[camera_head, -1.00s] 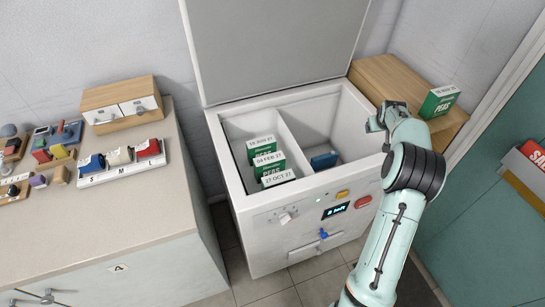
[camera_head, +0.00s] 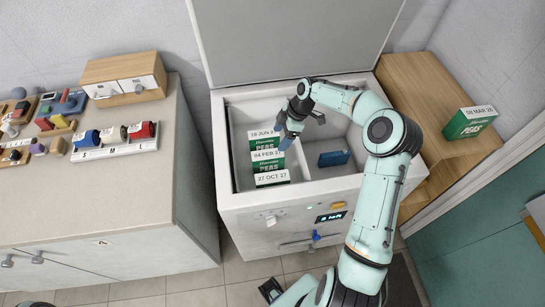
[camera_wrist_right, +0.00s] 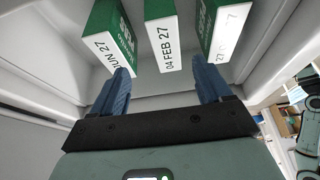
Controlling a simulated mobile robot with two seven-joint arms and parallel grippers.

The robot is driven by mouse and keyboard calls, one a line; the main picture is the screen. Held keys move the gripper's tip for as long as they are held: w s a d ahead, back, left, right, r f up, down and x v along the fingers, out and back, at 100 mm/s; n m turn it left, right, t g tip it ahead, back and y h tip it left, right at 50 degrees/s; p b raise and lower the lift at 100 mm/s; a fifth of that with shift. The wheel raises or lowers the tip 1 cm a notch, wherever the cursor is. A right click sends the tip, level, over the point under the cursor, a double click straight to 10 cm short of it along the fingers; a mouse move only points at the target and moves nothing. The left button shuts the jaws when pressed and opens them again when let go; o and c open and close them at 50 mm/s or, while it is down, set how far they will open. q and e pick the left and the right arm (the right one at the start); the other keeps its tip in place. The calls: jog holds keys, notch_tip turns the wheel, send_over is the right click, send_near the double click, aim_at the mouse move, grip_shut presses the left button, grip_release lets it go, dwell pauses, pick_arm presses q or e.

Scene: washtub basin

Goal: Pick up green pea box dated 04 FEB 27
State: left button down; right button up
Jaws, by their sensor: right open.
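The green pea box dated 04 FEB 27 (camera_head: 268,164) stands in the left compartment of the white chest (camera_head: 335,187), between the box dated 19 JUN 27 (camera_head: 264,143) and the one dated 27 OCT 27 (camera_head: 272,179). My right gripper (camera_head: 284,135) is above this compartment, open and empty. In the right wrist view, the white top of the 04 FEB 27 box (camera_wrist_right: 165,45) lies ahead, between the lines of the two spread blue fingers (camera_wrist_right: 160,78). The fingers appear apart from it. My left gripper does not show clearly.
A blue item (camera_head: 333,158) lies in the right compartment. The chest's lid (camera_head: 295,40) is raised. Another green pea box (camera_head: 470,122) stands on the wooden surface (camera_head: 425,95) at right. The counter (camera_head: 110,210) at left holds small objects. Compartment walls and divider surround the boxes.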

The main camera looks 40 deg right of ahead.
aim_at(269, 153)
jog(key=x, duration=0.8)
jog(key=shift+a+r, duration=0.1)
jog(key=shift+a, duration=0.2)
jog(key=x, duration=0.4)
jog(key=shift+s+a+f, duration=0.15)
jog(key=shift+a+f, duration=0.1)
jog(key=shift+a, duration=0.15)
jog(key=shift+a+f, duration=0.1)
jog(key=shift+f, duration=0.25)
jog(key=shift+f, duration=0.25)
jog(key=c, duration=1.3)
jog(key=shift+r, duration=0.1)
